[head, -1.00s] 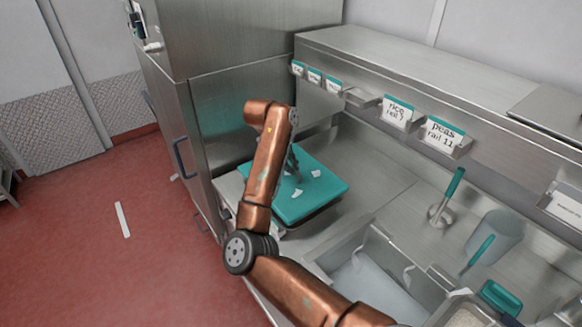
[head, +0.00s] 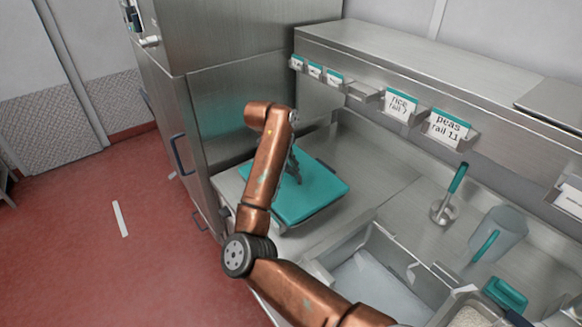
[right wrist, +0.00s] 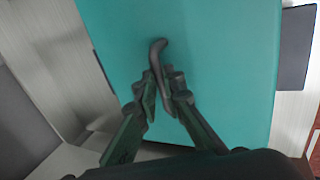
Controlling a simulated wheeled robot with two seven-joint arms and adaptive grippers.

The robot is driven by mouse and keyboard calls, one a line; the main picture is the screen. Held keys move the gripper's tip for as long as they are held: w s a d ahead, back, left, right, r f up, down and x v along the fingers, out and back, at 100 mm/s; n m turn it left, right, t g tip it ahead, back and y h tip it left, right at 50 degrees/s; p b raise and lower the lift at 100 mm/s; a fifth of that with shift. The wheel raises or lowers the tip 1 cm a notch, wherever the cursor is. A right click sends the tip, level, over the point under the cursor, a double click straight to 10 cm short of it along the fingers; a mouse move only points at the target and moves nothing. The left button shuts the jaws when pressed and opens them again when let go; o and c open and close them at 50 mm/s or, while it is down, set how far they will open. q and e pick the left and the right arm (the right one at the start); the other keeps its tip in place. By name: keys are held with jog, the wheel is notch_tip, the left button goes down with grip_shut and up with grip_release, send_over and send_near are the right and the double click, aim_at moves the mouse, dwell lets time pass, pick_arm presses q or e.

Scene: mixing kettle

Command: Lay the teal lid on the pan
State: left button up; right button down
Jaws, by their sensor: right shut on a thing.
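The teal lid (head: 318,195) is a flat rectangular plate over the left end of the steel counter, and it fills most of the right wrist view (right wrist: 225,70). A dark curved handle (right wrist: 157,58) rises from it. My right gripper (head: 295,168) is over the lid, and in the right wrist view its fingers (right wrist: 162,95) are shut on the handle. A dark flat part (right wrist: 297,45) sticks out beyond the lid's right edge in the wrist view. I cannot tell whether it is the pan, which is otherwise hidden. My left gripper is not in view.
A tall steel cabinet (head: 240,90) stands behind and left of the lid. A rail holds a rice card (head: 400,103) and a peas card (head: 445,128). A sink-like bin (head: 375,285), a teal-handled masher (head: 445,208) and a clear jug (head: 497,235) are to the right.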

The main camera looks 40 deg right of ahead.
jog(key=shift+f, duration=0.2)
dwell(0.5)
jog(key=c, duration=2)
grip_release()
jog(key=shift+o, duration=0.8)
jog(key=o, duration=0.3)
jog(key=shift+o, duration=0.2)
jog(key=shift+r, duration=0.1)
jog(key=v, duration=0.7)
jog(key=shift+p, duration=0.4)
